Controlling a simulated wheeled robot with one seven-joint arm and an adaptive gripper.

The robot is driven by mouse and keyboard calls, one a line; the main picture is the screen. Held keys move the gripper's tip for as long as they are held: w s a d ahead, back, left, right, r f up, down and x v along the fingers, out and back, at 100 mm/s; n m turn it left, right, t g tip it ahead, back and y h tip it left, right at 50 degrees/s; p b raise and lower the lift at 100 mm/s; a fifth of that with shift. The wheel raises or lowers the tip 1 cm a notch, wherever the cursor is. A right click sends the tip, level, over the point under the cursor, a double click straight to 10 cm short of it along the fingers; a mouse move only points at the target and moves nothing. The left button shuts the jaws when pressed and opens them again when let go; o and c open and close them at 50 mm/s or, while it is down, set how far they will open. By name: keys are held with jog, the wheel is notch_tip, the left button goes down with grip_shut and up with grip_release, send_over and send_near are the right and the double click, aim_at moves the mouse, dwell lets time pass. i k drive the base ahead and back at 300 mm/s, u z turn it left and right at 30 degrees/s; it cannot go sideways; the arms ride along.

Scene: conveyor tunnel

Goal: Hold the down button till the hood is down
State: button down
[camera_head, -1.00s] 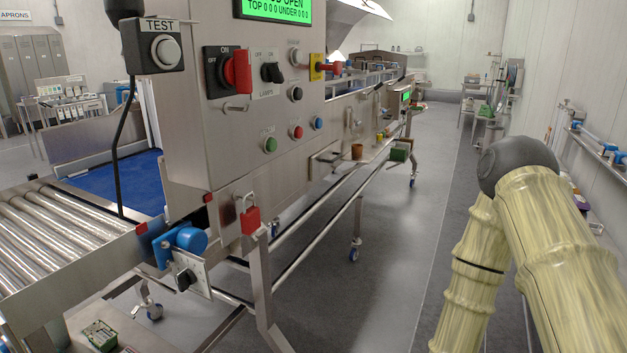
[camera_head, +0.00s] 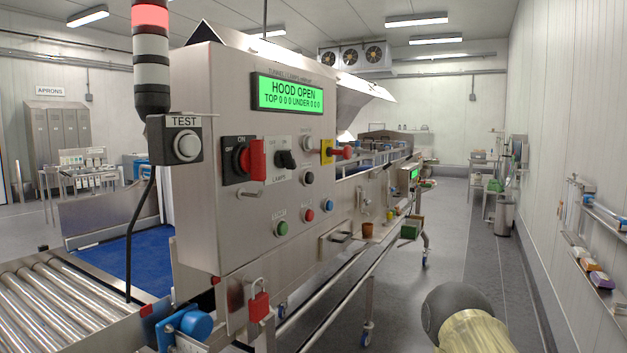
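The control panel (camera_head: 215,110) stands at centre left. Its green screen (camera_head: 288,94) reads "HOOD OPEN" and "TOP 0 0 0 UNDER 0 0 0". The metal hood (camera_head: 352,100) stands raised behind the panel. A pale button (camera_head: 307,143) sits above a black button (camera_head: 308,178) on the panel's right part; their labels are too small to read, so I cannot tell which one is down. My arm (camera_head: 470,325), with a dark rounded joint and a yellowish cover, shows at the bottom right, apart from the panel. My gripper is not in view.
Red (camera_head: 309,215), green (camera_head: 282,228) and blue (camera_head: 326,205) buttons sit lower on the panel. A red knob (camera_head: 346,153) on a yellow plate sticks out. A roller conveyor (camera_head: 45,310) lies at left. The grey floor (camera_head: 465,245) right of the machine has free room.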

aim_at(310, 176)
jog(key=z, duration=1.2)
jog(key=k, duration=0.9)
jog(key=u, duration=0.75)
jog(key=i, duration=0.55)
jog(key=u, duration=0.1)
